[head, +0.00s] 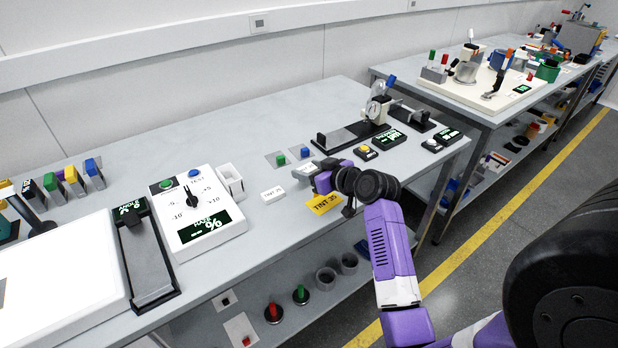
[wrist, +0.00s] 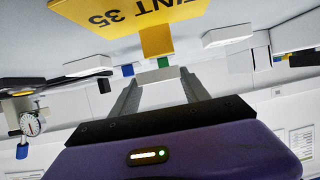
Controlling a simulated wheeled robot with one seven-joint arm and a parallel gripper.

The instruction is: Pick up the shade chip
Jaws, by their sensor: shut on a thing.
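The shade chip, a yellow plate marked TINT 35 (head: 324,204), is at my gripper near the bench's front edge. In the wrist view the yellow chip (wrist: 130,15) fills the top, its lettering upside down, with a narrow tab running down toward my fingertips. I cannot tell whether the chip touches the bench.
A white block marked TINT 35 (head: 272,195) lies just left of the chip. Blue (head: 304,153) and green (head: 281,160) pieces stand behind. A white haze meter (head: 199,212) and small white box (head: 230,181) are further left. A gauge stand (head: 376,109) is behind right.

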